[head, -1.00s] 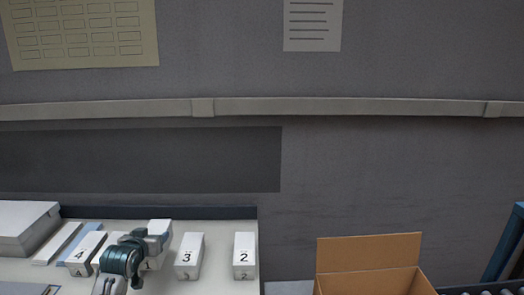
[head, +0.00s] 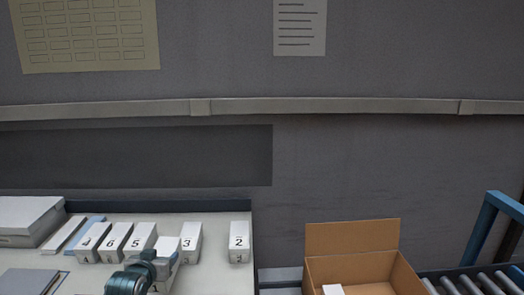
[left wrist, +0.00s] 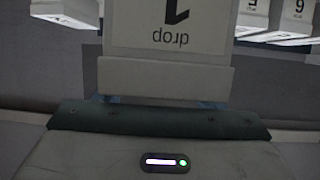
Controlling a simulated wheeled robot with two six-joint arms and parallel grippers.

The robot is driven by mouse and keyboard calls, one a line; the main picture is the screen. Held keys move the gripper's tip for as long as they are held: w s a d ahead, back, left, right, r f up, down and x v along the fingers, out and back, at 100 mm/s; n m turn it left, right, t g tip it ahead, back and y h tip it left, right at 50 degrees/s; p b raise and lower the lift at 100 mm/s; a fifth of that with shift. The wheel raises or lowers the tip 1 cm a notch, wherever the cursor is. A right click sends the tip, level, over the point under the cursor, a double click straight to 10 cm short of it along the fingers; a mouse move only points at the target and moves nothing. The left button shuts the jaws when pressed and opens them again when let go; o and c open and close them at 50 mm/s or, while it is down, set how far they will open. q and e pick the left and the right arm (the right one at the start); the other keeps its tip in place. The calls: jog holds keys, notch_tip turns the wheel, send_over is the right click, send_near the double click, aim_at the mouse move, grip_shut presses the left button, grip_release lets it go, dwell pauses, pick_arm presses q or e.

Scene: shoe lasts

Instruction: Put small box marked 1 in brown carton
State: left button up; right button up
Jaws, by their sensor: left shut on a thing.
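The small white box marked 1 (head: 166,250) is at my left gripper (head: 150,266), in front of the row of boxes. In the left wrist view the box (left wrist: 170,22) shows its printed face upside down, and the gripper is shut on it. My gripper hides part of the box in the head view. The brown carton (head: 352,240) stands open at the right, its back flap up. Its lower front is out of the picture. My right gripper is not in view.
White boxes marked 4 (head: 91,240), 6 (head: 117,240), 5 (head: 140,238), 3 (head: 191,240) and 2 (head: 240,240) stand on the pale table. A white item (head: 333,290) shows inside the carton. A roller conveyor (head: 470,283) lies right of the carton.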

pick_arm(q)
jog(key=s+d+r, duration=0.1)
jog(key=s+d, duration=0.3)
jog(key=s, duration=0.3)
jog(key=s+d, duration=0.4)
jog(key=s, duration=0.3)
jog(key=shift+s+d+r, duration=0.2)
jog(key=shift+s+r, duration=0.2)
